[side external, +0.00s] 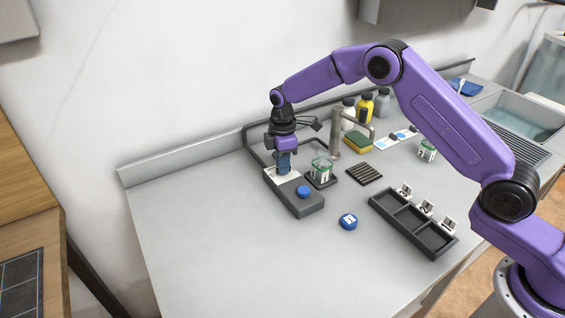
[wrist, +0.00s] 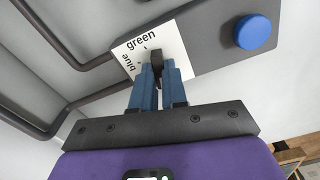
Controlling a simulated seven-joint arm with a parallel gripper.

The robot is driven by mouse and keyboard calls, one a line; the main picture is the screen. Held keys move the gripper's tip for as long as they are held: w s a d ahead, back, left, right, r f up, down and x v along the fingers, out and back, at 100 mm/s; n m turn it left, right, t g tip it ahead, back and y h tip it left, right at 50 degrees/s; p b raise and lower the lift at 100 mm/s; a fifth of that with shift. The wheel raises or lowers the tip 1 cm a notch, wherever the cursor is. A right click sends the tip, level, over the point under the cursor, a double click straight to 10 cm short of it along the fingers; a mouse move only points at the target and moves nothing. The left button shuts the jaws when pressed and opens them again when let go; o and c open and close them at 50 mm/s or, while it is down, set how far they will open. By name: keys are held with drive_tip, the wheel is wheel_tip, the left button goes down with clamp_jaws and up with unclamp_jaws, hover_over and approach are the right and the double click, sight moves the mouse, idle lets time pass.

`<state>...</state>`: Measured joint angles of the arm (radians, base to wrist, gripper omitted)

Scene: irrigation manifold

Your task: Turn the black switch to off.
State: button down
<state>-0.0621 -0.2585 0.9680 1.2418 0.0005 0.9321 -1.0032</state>
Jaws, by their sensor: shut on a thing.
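The black switch (wrist: 156,58) stands on a white label plate (wrist: 131,62) in the wrist view.
A blue button (side external: 303,191) is on the same box. A glass jar (side external: 321,168) and a metal tap column (side external: 336,134) stand close on the right. Dark pipes run behind.

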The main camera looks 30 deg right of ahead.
drive_tip(key=c, duration=1.2)
unclamp_jaws()
drive_tip(key=shift+o, duration=0.2)
wheel_tip(320, 180, up, 18)
drive_tip(key=shift+f, duration=0.25)
